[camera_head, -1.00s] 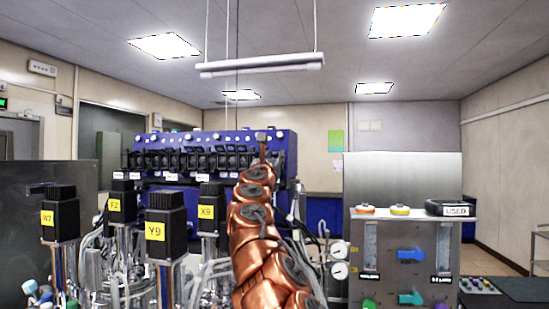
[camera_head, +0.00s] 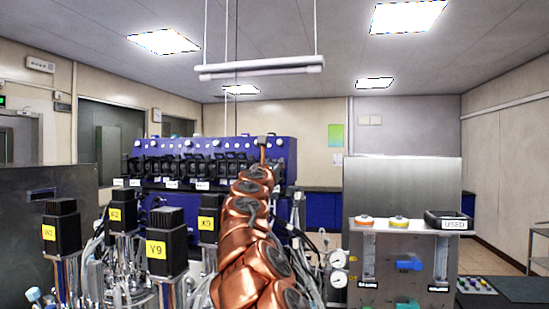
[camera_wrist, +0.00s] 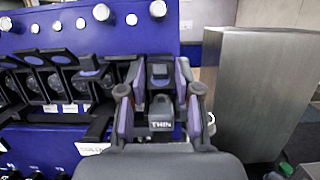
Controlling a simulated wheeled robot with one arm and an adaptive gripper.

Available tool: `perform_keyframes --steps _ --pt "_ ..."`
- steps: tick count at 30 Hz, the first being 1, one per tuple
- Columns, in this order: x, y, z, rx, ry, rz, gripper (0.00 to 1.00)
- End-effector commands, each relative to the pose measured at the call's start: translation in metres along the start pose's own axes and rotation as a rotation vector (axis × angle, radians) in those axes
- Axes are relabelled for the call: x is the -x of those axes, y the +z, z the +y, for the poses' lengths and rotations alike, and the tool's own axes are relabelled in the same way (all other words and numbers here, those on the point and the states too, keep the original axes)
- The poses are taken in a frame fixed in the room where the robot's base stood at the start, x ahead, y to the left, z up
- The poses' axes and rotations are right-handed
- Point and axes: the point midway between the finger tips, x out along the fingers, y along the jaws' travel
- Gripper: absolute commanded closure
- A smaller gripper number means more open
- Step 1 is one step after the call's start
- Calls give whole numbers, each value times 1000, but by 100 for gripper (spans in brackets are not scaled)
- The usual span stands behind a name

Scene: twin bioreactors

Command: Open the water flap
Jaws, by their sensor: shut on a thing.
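A blue unit (camera_head: 165,196) with a row of black pump heads and flaps (camera_head: 185,165) stands at the back left; it also fills much of the wrist view (camera_wrist: 25,145). My gripper (camera_head: 262,142) is at the right end of this row. In the wrist view its two fingers (camera_wrist: 160,100) stand on both sides of a black flap (camera_wrist: 160,75) and are shut on it. "THIN" shows on a dark part between the fingers. The white labels under the row are too small or slanted to read, so I cannot tell which flap is the water one.
Bioreactor motors with yellow labels (camera_head: 166,240) and tubing stand in front left. A metal control panel (camera_head: 400,262) with a "USED" tray (camera_head: 450,220) is at right. A tall metal cabinet (camera_wrist: 262,90) stands right of the unit in the wrist view.

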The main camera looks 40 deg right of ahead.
Motion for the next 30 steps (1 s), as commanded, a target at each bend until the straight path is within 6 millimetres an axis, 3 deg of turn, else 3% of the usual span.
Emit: perform_keyframes --steps 30 --pt "-2 10 3 -5 4 256 100"
